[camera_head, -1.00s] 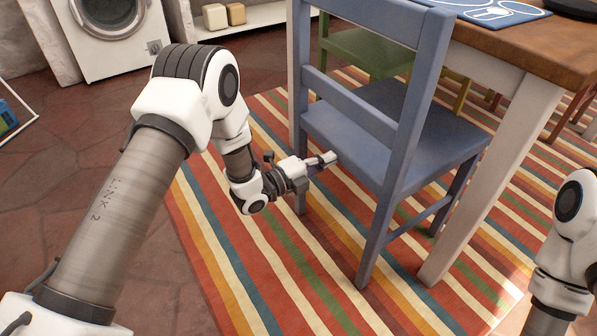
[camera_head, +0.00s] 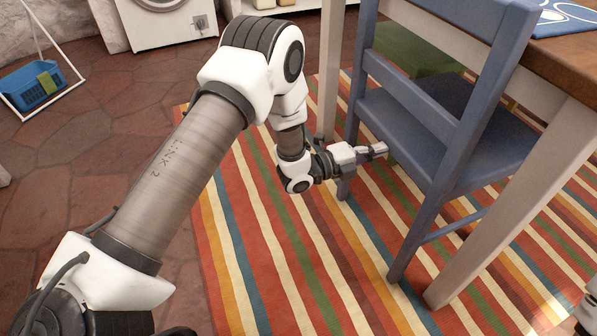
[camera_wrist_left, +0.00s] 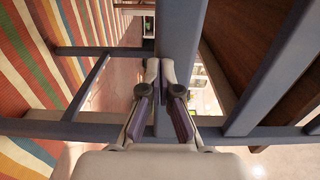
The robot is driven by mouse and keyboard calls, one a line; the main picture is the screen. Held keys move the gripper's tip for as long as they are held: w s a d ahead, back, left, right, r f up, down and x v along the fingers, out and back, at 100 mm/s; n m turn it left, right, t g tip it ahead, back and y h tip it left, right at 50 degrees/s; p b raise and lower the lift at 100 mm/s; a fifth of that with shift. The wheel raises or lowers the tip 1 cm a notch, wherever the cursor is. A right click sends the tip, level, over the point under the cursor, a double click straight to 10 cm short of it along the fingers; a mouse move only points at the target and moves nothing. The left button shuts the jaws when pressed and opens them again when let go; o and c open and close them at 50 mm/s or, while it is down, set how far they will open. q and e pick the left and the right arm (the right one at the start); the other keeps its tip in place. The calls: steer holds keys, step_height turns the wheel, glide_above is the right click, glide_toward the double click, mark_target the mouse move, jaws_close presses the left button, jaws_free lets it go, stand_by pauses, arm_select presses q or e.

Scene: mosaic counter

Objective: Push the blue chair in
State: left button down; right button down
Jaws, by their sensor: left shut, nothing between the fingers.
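The blue chair (camera_head: 458,130) stands upright at the wooden table (camera_head: 568,58), its back facing me and its seat partly under the tabletop. My left gripper (camera_head: 380,150) is shut and empty, at the rear edge of the chair's seat, below the backrest rails. In the left wrist view, its fingers (camera_wrist_left: 160,112) are close before blue chair bars (camera_wrist_left: 178,45); I cannot tell whether they touch. The chair's far legs are partly hidden. My right gripper is out of view; only a bit of that arm shows at the lower right edge.
A pale table leg (camera_head: 490,225) stands close to the right of the chair, and another (camera_head: 331,70) to its left. A green chair (camera_head: 415,52) is beyond. The striped rug (camera_head: 270,240) lies beneath. A blue basket (camera_head: 40,85) is at far left, with clear stone floor (camera_head: 110,150) between.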

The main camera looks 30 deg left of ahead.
arm_select(q)
steer(key=p+v, duration=0.4)
steer(key=v, duration=0.6)
steer(key=shift+s+a+r, duration=0.1)
steer(key=shift+a, duration=0.05)
